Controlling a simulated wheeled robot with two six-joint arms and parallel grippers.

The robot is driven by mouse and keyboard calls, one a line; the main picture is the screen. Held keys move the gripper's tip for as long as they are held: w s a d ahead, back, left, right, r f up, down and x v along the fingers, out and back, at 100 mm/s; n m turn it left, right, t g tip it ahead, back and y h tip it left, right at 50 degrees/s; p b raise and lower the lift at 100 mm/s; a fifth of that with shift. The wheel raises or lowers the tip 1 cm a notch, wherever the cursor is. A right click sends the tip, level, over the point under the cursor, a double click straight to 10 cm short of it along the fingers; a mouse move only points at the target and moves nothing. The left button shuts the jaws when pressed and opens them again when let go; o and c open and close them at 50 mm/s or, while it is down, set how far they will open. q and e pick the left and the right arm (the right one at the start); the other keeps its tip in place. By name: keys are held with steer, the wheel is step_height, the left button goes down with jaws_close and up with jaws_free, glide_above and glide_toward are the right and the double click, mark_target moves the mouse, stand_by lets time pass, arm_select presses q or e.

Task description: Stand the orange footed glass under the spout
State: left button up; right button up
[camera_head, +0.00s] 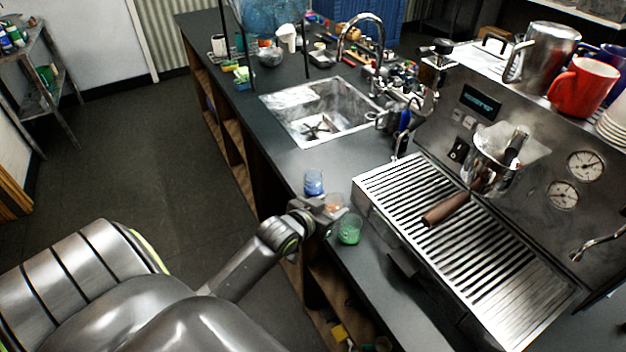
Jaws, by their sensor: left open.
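The orange footed glass (334,202) stands on the dark counter left of the espresso machine, between a blue glass (314,184) and a green glass (349,230). My left gripper (328,212) is open, reaching in from the left at the orange glass and partly covering it. I cannot tell whether its fingers touch the glass. The machine has a portafilter with a brown handle (446,209) under its brew head, above the slatted drip tray (490,266). A thin curved metal spout (598,243) sticks out at the machine's right. My right gripper is out of view.
The blue and green glasses stand close on both sides of my left gripper. A sink (325,109) lies behind on the counter (292,163). A red mug (582,85) and a metal pitcher (546,54) stand on the machine. The drip tray is mostly bare.

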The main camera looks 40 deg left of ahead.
arm_select(q)
steer(key=v, duration=1.1)
steer(key=s+a+f+g+y, duration=0.1)
steer(key=s+a+f+g, duration=0.1)
steer(key=f, duration=0.8)
steer(key=s+a+f+n+g, duration=0.1)
steer(key=s+a+f+g, duration=0.1)
steer(key=f, duration=0.7)
steer(key=s+a+f+g+y, duration=0.1)
steer(key=s+a+f+g, duration=0.15)
steer(key=f, duration=0.75)
steer(key=s+d+f+g, duration=0.3)
steer(key=s+d+f, duration=0.1)
steer(key=s+f, duration=0.6)
steer(key=s+d+f+g+h, duration=0.1)
steer(key=s+d+f+g, duration=0.2)
steer(key=s+f, duration=0.7)
steer(key=s+d+b, duration=0.1)
steer(key=s, duration=0.6)
steer(key=shift+d, duration=0.3)
steer(key=shift+f, duration=0.1)
